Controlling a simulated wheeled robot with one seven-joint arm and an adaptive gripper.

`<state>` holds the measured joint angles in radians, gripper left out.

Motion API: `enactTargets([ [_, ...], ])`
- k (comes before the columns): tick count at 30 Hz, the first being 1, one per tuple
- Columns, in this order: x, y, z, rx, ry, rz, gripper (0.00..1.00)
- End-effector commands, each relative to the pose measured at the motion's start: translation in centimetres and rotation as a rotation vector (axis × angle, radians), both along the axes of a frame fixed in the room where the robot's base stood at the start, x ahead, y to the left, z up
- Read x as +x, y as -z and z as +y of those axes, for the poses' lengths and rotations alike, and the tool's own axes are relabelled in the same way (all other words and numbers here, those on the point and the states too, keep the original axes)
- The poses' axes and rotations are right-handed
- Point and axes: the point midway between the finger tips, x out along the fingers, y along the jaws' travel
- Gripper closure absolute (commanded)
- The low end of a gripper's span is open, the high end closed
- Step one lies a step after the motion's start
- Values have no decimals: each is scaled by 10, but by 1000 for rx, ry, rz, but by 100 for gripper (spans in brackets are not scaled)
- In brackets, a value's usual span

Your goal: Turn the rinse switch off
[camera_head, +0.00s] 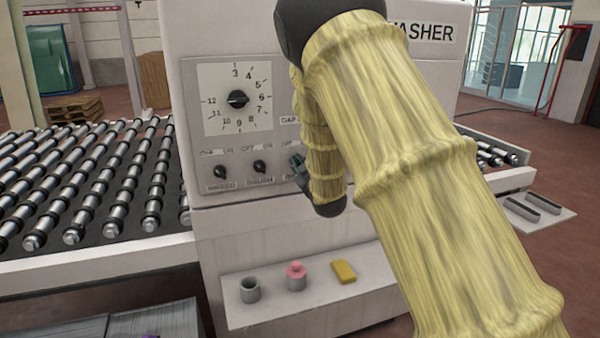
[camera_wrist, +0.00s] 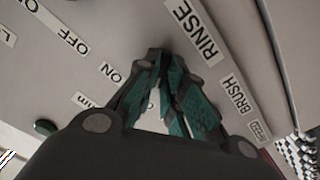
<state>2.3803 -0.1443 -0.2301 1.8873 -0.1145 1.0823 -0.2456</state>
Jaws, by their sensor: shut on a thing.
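My gripper (camera_wrist: 163,62) has its green-padded fingers closed together at the washer's control panel (camera_wrist: 130,25), beside the RINSE label (camera_wrist: 195,30) in the wrist view. The fingertips hide the rinse switch that they are shut on, so its angle cannot be seen. An OFF label (camera_wrist: 68,38) and an ON label (camera_wrist: 110,72) lie to the left of the fingers. In the head view my gripper (camera_head: 297,163) is at the panel's right-hand switch position, partly covered by my arm.
Two dark knobs, left (camera_head: 220,172) and middle (camera_head: 260,167), sit left of my gripper. A numbered dial (camera_head: 238,99) is above them. A roller conveyor (camera_head: 75,190) is at left.

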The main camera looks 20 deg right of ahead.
Motion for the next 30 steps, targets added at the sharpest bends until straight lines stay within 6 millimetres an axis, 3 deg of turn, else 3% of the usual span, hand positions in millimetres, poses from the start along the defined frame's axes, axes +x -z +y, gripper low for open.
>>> enactTargets([
  [20, 0, 1, 0, -64, 0, 0, 100],
  [21, 0, 1, 0, -64, 0, 0, 86],
  [24, 0, 1, 0, -64, 0, -1, 68],
  [30, 0, 1, 0, -64, 0, -1, 68],
])
